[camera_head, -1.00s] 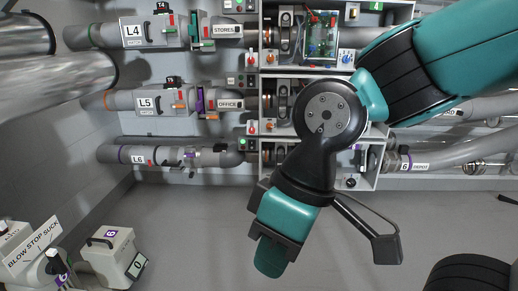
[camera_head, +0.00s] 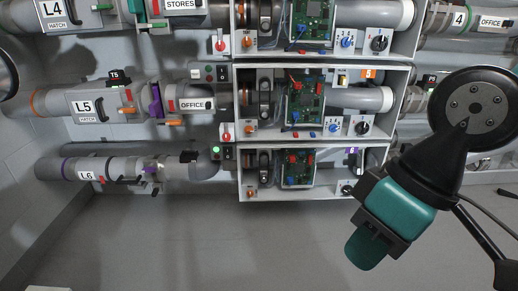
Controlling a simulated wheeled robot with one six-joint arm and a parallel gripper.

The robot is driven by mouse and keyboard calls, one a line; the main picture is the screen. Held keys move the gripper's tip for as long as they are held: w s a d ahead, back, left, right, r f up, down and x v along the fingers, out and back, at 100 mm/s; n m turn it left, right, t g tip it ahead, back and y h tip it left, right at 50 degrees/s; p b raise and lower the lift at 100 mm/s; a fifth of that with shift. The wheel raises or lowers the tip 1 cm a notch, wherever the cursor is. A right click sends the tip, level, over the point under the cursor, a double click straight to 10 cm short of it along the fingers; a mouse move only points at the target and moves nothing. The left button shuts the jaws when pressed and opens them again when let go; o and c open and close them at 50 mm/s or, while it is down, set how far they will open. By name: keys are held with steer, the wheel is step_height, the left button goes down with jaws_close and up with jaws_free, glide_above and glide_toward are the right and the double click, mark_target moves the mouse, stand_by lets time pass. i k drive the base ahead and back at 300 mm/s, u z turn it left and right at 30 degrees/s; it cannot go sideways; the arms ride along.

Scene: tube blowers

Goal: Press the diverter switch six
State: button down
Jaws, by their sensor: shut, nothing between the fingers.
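The row six box (camera_head: 263,197) is the lowest of three open grey boxes on the far wall. It holds a green circuit board (camera_head: 297,168) with red and blue parts. A purple label 6 (camera_head: 353,150) is at its right end, with a black knob (camera_head: 347,188) below. I cannot make out which part is the diverter switch; the box's right end is small and close to my arm in the picture. My gripper (camera_head: 366,247) is shut and empty. It points down and left, in front of and below the box's right end, apart from it.
Above are the row five box (camera_head: 389,104) and another box. Pipes L4, L5 (camera_head: 91,104) and L6 (camera_head: 86,170) run left from them. A pipe labelled 4 (camera_head: 460,19) is at upper right. The grey floor (camera_head: 200,245) below the boxes is clear.

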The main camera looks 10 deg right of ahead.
mark_target(228, 154)
steer(key=u, duration=0.25)
steer(key=i, duration=0.95)
steer(key=u, duration=0.75)
